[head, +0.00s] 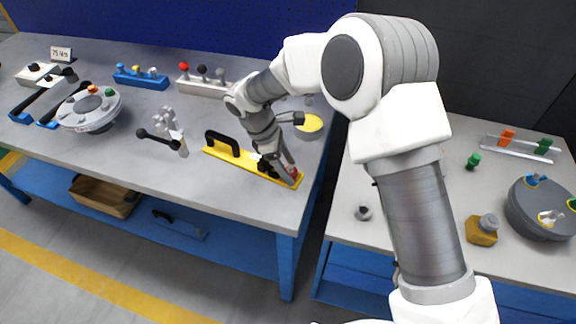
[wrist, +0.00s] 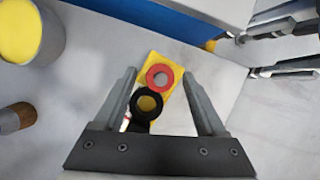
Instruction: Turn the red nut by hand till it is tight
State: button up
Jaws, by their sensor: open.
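A red ring-shaped piece (wrist: 160,77), which may be the red nut, lies on the end of a yellow bar (wrist: 172,62). A black ring (wrist: 146,104) sits right beside it. In the head view the red piece (head: 293,173) shows at the right end of the yellow bar (head: 228,156), near the bench corner. My gripper (wrist: 160,73) is open, its two fingers on either side of the red piece in the wrist view with gaps at both sides. In the head view my gripper (head: 279,170) is over that end of the bar, partly hiding it. Its height above it cannot be told.
A yellow-topped cylinder (head: 311,124) stands close behind my gripper. A round grey flanged part (head: 90,109) with orange and green pieces is at the left. A dark round part (head: 540,210) is on the right bench (head: 400,215). A gap separates the benches.

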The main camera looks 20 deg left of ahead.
jog(key=p+v, duration=0.2)
jog(key=v, duration=1.5)
jog(key=shift+r, duration=0.25)
